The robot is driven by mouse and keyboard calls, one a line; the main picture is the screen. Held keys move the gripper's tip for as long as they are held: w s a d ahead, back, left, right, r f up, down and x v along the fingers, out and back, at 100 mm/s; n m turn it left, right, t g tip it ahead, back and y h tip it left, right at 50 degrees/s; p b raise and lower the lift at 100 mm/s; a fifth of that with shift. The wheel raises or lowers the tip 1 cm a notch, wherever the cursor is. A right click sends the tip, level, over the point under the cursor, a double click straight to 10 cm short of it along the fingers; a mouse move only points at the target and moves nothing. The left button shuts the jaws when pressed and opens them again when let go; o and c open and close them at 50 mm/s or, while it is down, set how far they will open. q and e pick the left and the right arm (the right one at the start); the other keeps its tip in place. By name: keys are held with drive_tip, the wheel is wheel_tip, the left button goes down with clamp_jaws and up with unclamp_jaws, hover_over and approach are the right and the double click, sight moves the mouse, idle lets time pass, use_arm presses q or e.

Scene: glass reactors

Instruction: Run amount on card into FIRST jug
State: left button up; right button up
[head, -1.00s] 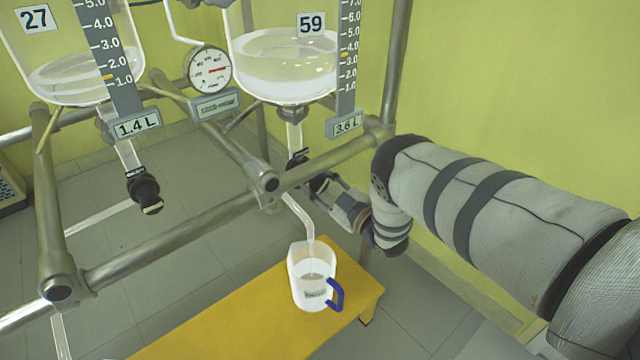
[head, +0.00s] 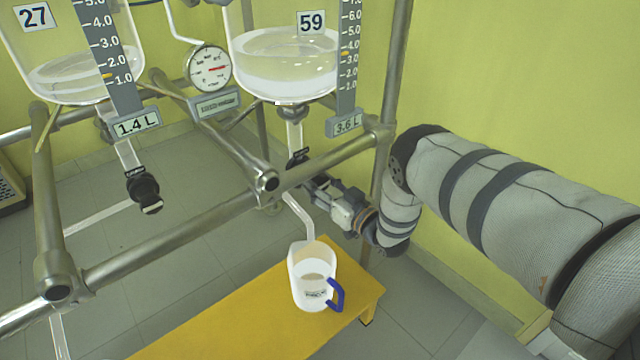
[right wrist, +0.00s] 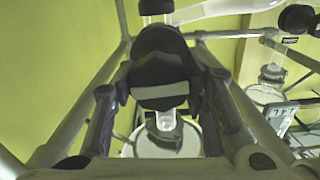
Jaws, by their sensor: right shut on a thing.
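A clear jug (head: 309,290) with a blue handle and a small unreadable label stands upright on a yellow bench, with liquid in it. A bent glass outlet tube (head: 303,216) from reactor 59 (head: 285,70) ends at its mouth. Reactor 59 is partly filled, and its display (head: 346,124) reads 3.6 L. My right gripper (head: 312,184) is below this reactor, partly behind the frame rail. In the right wrist view the gripper (right wrist: 160,105) is shut on a black valve knob (right wrist: 160,65). My left gripper is out of view. No card shows.
Reactor 27 (head: 70,60), reading 1.4 L, hangs at left with a black valve (head: 145,192). A pressure gauge (head: 209,68) sits between the reactors. Metal rails (head: 180,235) cross in front. The yellow bench (head: 240,325) has bare room left of the jug.

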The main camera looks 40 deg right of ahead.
idle(0.5)
drive_tip(key=o, duration=1.2)
drive_tip(key=shift+s, duration=0.1)
